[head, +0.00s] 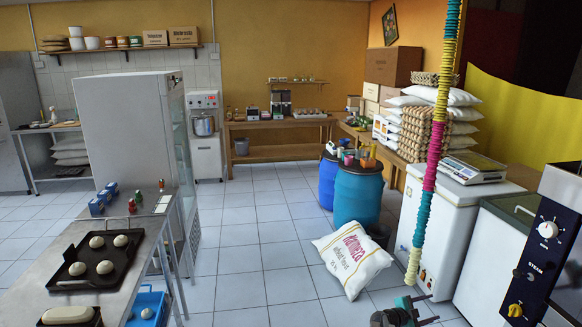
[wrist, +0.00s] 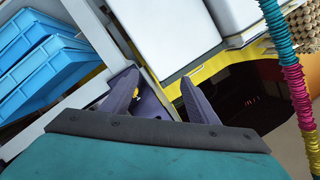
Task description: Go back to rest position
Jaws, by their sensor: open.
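My gripper (wrist: 160,82) shows in the wrist view with its two dark purple fingers spread apart and nothing between them. Its wide teal body fills the bottom of that view. In the head view my gripper (head: 419,309) is low at the bottom edge, right of centre, in front of the white chest freezer. Much of my arm is outside the head view.
A banded, coloured hanging column (head: 433,150) comes down close to my gripper. A white freezer (head: 430,230) and a steam oven (head: 548,245) stand right. A flour sack (head: 352,258) lies on the floor. A metal table (head: 125,290) is left.

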